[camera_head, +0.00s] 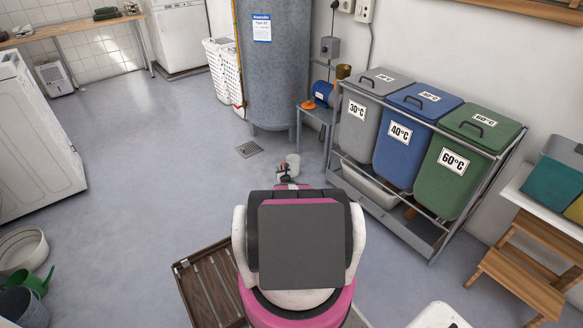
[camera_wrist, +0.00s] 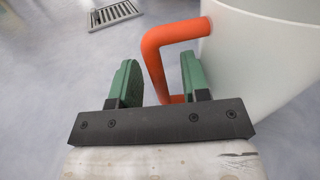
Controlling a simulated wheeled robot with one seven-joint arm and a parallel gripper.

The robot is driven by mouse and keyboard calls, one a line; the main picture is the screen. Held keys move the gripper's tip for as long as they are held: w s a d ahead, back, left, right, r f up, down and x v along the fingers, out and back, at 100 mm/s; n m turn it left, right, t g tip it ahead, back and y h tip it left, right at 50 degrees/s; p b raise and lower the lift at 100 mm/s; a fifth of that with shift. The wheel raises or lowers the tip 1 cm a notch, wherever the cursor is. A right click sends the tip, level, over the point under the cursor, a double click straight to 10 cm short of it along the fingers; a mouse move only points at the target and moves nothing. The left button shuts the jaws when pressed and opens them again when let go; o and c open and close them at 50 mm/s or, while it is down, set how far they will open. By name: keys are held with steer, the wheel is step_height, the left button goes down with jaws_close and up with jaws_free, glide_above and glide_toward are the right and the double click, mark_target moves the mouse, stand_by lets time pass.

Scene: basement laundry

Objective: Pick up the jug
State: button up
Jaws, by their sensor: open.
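The jug (camera_wrist: 265,60) is white with an orange handle (camera_wrist: 155,65). It fills the right side of the wrist view, and its right side runs out of the frame. My gripper (camera_wrist: 160,76) is open, with one green finger on either side of the handle in the picture. I cannot tell whether a finger touches it. In the head view, a small pale shape on the floor beyond my arm looks like the jug (camera_head: 293,161). My gripper (camera_head: 285,178) is close to it there, mostly hidden by my arm.
A floor drain (camera_head: 249,149) lies left of the jug. A rack with grey (camera_head: 358,125), blue (camera_head: 402,153) and green (camera_head: 451,178) bins stands right.

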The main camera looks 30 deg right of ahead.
jaws_close()
steer(key=shift+r, duration=0.15)
